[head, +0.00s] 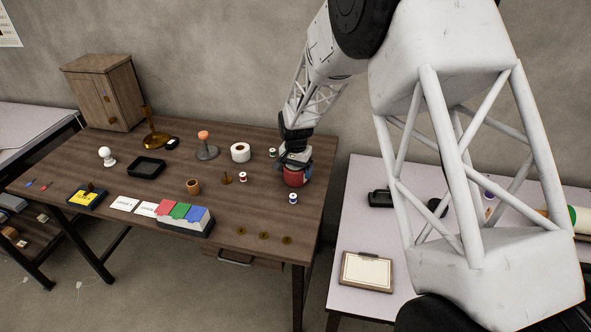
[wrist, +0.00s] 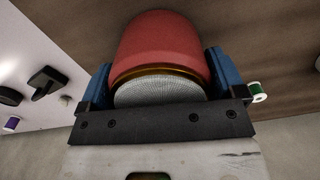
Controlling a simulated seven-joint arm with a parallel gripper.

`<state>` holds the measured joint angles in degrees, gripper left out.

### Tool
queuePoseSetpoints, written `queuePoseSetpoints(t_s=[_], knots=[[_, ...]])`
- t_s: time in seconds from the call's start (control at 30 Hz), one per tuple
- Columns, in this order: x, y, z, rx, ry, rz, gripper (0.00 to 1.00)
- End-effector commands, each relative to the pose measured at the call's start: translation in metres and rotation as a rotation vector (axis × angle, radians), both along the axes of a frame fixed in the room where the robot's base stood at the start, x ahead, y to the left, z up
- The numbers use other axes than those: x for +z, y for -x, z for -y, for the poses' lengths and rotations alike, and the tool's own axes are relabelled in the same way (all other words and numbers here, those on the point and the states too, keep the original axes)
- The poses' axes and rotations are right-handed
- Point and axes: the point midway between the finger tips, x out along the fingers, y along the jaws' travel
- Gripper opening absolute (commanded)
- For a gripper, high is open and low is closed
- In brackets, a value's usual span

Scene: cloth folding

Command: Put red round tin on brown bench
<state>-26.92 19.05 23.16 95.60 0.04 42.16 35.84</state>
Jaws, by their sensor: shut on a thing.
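The red round tin (head: 294,178) is at the right part of the brown bench (head: 262,222), near its right edge, in the head view. My gripper (head: 294,167) is above the tin with its fingers around it. In the wrist view, the red tin (wrist: 163,47) sits between the two blue fingers of my gripper (wrist: 160,75), which are shut on its sides. A gold band and a pale grey patterned face of the tin show. I cannot tell whether the tin touches the bench top.
Thread spools (head: 293,198) stand close to the tin. A white roll (head: 240,152), a brown cup (head: 193,186) and a box of coloured cards (head: 184,217) are farther left. A pale table (head: 345,225) with a clipboard (head: 367,271) stands to the right, across a gap.

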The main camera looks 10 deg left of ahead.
Motion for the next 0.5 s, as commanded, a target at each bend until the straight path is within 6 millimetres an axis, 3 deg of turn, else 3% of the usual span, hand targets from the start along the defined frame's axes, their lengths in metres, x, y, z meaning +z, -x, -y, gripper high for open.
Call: queuePoseSetpoints(t_s=[0.2, 0.23, 0.27, 0.5], knots=[[-0.0027, -0.0003, -0.0002, 0.0, 0.0, 0.001, 0.46], [-0.003, 0.0, 0.0, 0.0, 0.0, 0.0, 0.94], [-0.003, 0.0, 0.0, 0.0, 0.0, 0.0, 0.98], [-0.0028, 0.0, 0.0, 0.0, 0.0, 0.0, 1.0]])
